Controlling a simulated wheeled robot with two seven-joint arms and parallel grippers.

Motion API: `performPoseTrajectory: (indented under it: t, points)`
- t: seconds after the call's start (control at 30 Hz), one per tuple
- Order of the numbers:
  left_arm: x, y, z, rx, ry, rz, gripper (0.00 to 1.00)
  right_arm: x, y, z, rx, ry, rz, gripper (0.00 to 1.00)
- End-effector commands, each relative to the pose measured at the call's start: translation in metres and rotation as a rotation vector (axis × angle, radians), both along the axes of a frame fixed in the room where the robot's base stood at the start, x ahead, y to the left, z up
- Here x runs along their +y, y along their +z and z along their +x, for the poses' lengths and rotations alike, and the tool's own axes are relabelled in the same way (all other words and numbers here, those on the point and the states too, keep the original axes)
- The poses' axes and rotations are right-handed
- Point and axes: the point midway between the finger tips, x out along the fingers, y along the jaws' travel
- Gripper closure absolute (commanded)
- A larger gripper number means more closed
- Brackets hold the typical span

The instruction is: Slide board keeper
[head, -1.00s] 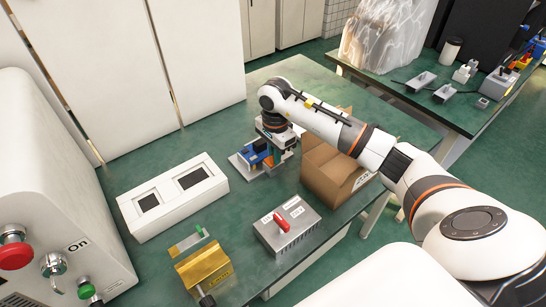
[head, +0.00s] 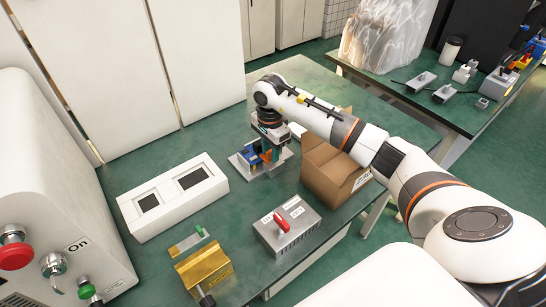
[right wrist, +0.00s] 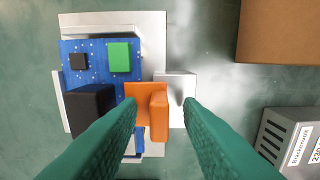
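A blue board (right wrist: 85,60) with a green block, a small black block and a larger black block lies on a light metal fixture (right wrist: 110,20). It also shows in the head view (head: 247,154). An orange keeper (right wrist: 158,115) with an upright tab overlaps the board's right edge, beside a pale metal block (right wrist: 179,84). My right gripper (right wrist: 158,104) is open over the keeper; the tab shows between its two green fingers, with gaps on both sides. In the head view the right gripper (head: 271,153) hides part of the fixture. My left gripper is not in view.
An open cardboard box (head: 322,170) stands close to the right of the fixture. A grey box with a red switch (head: 287,226), a brass block (head: 204,268) and a white two-window case (head: 172,197) stand nearby. The green table (head: 215,130) is clear behind the fixture.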

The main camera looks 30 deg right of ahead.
Motion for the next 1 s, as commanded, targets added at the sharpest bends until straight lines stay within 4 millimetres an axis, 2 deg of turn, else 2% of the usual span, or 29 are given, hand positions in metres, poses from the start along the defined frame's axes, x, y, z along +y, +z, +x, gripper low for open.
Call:
performPoseTrajectory:
  t: [0.8, 1.0]
  points:
    - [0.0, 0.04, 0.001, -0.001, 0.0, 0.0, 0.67, 0.0, 0.064, 0.0, 0.0, 0.0, -0.001, 0.67]
    - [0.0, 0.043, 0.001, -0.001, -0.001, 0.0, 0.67, 0.0, 0.07, 0.0, 0.0, 0.0, -0.001, 0.67]
